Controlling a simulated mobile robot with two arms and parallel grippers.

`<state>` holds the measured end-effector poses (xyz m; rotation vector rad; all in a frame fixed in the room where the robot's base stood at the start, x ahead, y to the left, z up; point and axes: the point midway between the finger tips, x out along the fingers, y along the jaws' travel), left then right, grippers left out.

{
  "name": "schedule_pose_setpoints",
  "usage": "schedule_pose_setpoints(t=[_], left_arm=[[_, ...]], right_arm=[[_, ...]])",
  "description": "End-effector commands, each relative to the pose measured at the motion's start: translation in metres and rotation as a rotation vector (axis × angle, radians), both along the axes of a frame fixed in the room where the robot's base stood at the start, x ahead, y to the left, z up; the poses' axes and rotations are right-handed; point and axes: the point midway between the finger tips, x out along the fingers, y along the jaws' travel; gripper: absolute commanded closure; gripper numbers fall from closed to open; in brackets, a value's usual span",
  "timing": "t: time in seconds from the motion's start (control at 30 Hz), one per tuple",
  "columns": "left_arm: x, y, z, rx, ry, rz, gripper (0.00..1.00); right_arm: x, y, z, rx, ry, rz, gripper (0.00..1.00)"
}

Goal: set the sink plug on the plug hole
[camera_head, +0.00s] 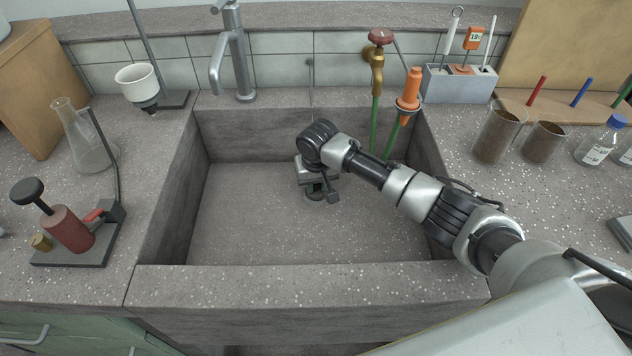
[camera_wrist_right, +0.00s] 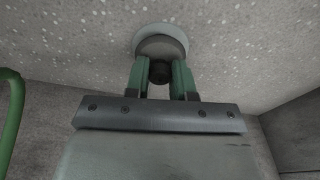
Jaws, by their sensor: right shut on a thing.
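My right gripper (camera_head: 317,185) points down into the sink near the middle of its floor. In the right wrist view its two green fingers (camera_wrist_right: 160,73) are shut on the dark knob of the sink plug (camera_wrist_right: 160,47), a grey disc. Behind the plug, the pale round rim of the plug hole (camera_wrist_right: 162,28) shows as a crescent, mostly covered by the plug. The plug is over the hole, a little off its centre in this view. I cannot tell whether they touch. In the head view the gripper hides most of both. My left gripper is not in view.
The stone sink (camera_head: 240,225) has high walls and an otherwise clear floor. A steel tap (camera_head: 236,55) stands behind it. A brass tap (camera_head: 377,75) with a green hose (camera_head: 375,125) and an orange nozzle (camera_head: 410,90) are at the back right, near my arm.

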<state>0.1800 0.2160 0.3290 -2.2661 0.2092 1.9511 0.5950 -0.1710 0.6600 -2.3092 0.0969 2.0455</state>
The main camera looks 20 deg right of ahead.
Motion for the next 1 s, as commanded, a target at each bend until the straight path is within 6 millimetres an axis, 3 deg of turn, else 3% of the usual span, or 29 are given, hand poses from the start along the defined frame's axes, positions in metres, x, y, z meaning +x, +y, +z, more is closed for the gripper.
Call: schedule_pose_setpoints(t=[1.0], left_arm=[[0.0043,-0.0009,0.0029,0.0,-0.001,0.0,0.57]], right_arm=[[0.0001,0.0001,-0.0097,0.001,0.0,0.0,0.99]])
